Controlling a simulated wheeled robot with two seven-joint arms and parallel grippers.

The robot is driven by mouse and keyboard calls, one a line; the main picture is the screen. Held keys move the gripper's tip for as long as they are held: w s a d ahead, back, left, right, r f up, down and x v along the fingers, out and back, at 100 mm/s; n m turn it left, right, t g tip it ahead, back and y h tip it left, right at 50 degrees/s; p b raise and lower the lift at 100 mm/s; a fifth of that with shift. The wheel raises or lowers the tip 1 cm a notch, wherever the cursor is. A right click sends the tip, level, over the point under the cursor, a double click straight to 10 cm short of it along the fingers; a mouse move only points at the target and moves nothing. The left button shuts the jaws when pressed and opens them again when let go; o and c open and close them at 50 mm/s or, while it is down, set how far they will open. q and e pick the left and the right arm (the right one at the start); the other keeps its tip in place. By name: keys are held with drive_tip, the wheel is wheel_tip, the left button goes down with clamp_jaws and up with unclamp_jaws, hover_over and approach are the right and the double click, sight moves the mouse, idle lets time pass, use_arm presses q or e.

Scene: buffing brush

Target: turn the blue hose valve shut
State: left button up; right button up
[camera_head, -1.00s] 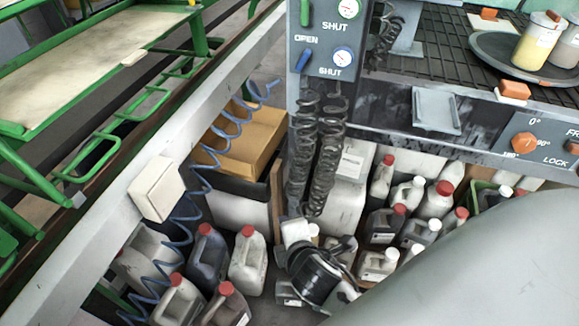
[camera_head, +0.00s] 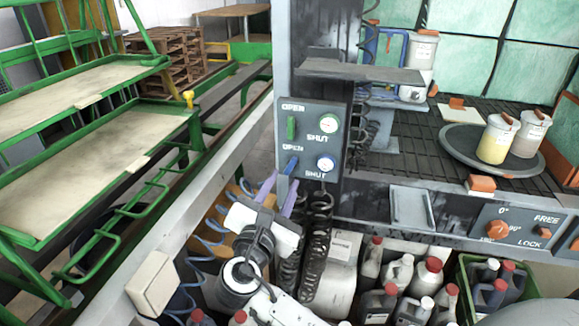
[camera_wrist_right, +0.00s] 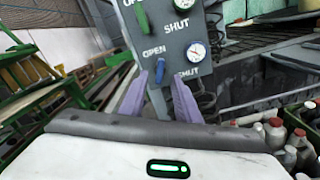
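The blue hose valve (camera_head: 291,164) is a small blue lever on the grey panel, below the lower OPEN label and left of the lower SHUT label and gauge. It stands nearly upright, leaning slightly. In the right wrist view the blue lever (camera_wrist_right: 158,71) shows just above and between the fingertips. My right gripper (camera_head: 278,190) is open, its two purple fingers pointing up at the panel from just below the lever. Its fingers are spread in the right wrist view (camera_wrist_right: 160,86), with nothing held between them. Contact with the lever cannot be told. My left gripper is not in view.
A green lever (camera_head: 291,128) sits above the blue one on the same panel. Black coiled hoses (camera_head: 317,240) hang below the panel, right of my gripper. A blue coiled hose (camera_head: 205,245) hangs at left. A grey shelf (camera_head: 360,72) juts out above. Several jugs stand below the bench.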

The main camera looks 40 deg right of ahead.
sight(291, 167)
drive_tip(key=x, duration=0.6)
drive_tip(key=shift+w+d, duration=0.1)
drive_tip(key=shift+c, duration=0.5)
clamp_jaws()
